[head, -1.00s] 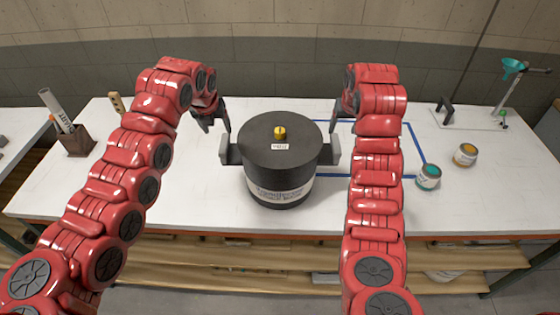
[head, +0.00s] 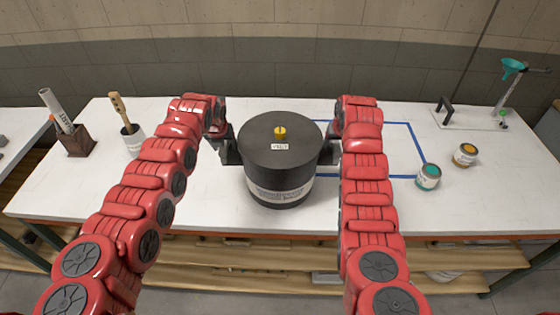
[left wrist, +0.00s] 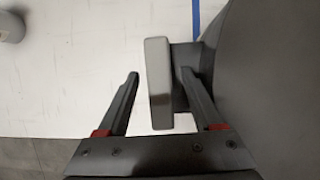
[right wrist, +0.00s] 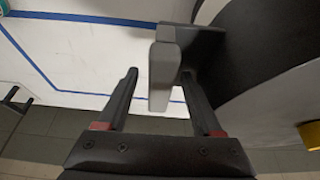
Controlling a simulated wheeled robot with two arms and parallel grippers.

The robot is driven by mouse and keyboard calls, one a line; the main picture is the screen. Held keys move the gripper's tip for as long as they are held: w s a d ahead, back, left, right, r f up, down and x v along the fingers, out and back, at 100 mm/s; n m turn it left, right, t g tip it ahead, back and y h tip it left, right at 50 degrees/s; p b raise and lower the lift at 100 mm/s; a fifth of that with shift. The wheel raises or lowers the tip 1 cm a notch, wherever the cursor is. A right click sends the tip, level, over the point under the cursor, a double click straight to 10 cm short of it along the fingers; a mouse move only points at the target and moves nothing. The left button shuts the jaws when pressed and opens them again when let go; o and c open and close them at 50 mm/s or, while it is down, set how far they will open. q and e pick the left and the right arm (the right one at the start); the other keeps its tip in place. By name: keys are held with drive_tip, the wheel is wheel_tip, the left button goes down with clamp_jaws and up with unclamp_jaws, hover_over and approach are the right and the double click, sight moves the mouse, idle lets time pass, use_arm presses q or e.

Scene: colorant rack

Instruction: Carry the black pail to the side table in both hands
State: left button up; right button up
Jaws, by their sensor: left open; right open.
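The black pail (head: 280,160) stands upright on the white table, with a yellow knob and a small white label on its lid and a white band around its side. A handle sticks out at each side. My left gripper (left wrist: 158,85) is open, with its fingers on either side of the pail's left handle (left wrist: 159,80). My right gripper (right wrist: 158,80) is open, with its fingers on either side of the right handle (right wrist: 163,75). Both handles are partly hidden by my arms in the head view. The side table (head: 20,135) may be the white surface at the far left.

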use_arm(q)
clamp_jaws()
use_arm(e)
clamp_jaws()
idle(1.3)
